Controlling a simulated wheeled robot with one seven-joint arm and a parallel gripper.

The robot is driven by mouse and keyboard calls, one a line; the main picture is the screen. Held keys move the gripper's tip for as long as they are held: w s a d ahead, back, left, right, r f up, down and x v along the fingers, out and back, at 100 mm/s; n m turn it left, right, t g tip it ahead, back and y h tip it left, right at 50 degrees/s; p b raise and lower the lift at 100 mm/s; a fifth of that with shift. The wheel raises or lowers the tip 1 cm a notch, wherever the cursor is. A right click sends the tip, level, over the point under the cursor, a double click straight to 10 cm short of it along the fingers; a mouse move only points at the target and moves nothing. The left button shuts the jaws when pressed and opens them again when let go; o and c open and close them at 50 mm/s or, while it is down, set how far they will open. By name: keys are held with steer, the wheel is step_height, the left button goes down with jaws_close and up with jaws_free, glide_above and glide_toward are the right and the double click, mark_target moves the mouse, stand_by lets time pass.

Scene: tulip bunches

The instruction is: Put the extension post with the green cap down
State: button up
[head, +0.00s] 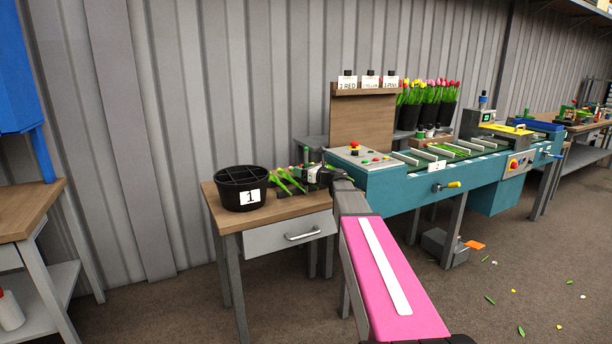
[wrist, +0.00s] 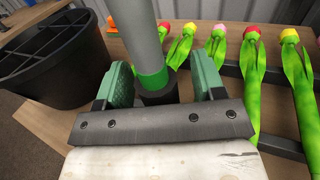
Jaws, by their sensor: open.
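The extension post (wrist: 146,38) is a grey cylinder with a green band and a dark end below it. In the wrist view it runs from the top edge down between my fingers. My gripper (wrist: 163,68) is open, with a green-padded finger on each side of the post; a gap shows on the right. What the dark end rests on is hidden by the gripper body.
A black divided bucket (head: 241,203) labelled 1 stands on the table's left; it shows in the wrist view (wrist: 50,85) too. Several tulips (wrist: 250,95) lie across dark bars to the right of my gripper. A teal conveyor machine (head: 400,190) stands right of the table.

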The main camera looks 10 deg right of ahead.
steer(key=c, duration=1.2)
steer(key=shift+o, duration=0.2)
